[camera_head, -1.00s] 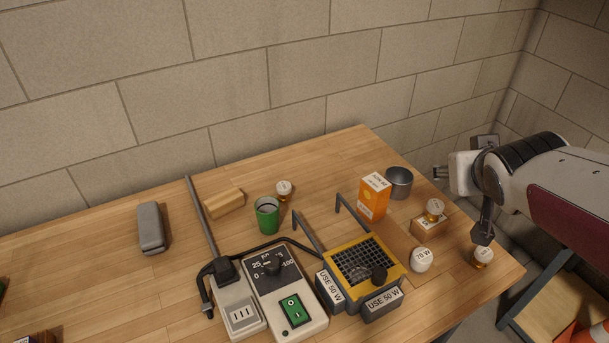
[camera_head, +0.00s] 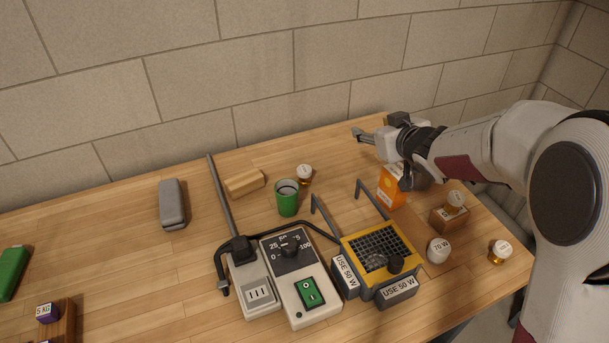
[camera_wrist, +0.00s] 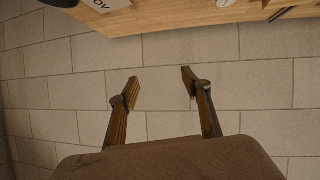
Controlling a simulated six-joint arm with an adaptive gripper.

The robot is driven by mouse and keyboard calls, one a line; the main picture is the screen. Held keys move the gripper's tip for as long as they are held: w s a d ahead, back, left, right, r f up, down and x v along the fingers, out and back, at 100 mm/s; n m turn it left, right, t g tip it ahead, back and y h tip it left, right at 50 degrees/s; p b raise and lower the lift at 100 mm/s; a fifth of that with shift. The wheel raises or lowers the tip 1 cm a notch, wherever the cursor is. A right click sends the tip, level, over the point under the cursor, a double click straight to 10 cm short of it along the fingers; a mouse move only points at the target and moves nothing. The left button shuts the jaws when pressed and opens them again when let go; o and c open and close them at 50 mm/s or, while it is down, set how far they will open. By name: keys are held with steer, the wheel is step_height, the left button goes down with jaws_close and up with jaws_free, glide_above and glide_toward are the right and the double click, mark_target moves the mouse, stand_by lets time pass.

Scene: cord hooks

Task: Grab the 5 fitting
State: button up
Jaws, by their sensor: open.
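Several small round white-topped fittings are on the table in the head view. One with a brass base (camera_head: 304,175) stands behind the green cup, one (camera_head: 455,202) sits on a small wooden block with a partly readable label, and one (camera_head: 501,250) stands near the right edge. A white one (camera_head: 438,249) is marked 70 W. I cannot read a 5 on any of the others. A small purple block marked 5 KG (camera_head: 47,313) is at the lower left. My gripper (camera_head: 358,135) is above the table's back edge, apart from them all. In the wrist view its fingers (camera_wrist: 160,85) are spread and empty.
An orange box (camera_head: 391,187) stands under my arm, with a grey metal cup partly hidden behind it. A yellow grilled device (camera_head: 380,245), a control box (camera_head: 295,270), a green cup (camera_head: 287,200) and a wooden block (camera_head: 244,182) fill the middle.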

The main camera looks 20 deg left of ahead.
steer(key=a+f+n+g+y, duration=0.1)
steer(key=a+f+n+y, duration=0.1)
steer(key=a+f, duration=0.4)
steer(key=n+g+y, duration=0.1)
steer(key=g+y, duration=0.1)
steer(key=g, duration=0.1)
glide_above(309, 174)
steer(key=f, duration=0.4)
steer(key=shift+s+d, duration=0.15)
steer(key=shift+d, duration=0.15)
steer(key=shift+f, duration=0.1)
steer(key=shift+f, duration=1.65)
steer(key=shift+f, duration=0.1)
steer(key=shift+f, duration=1.45)
steer(key=shift+a+f, duration=0.15)
steer(key=shift+f, duration=0.2)
steer(key=shift+x, duration=1.3)
steer(key=shift+r, duration=0.1)
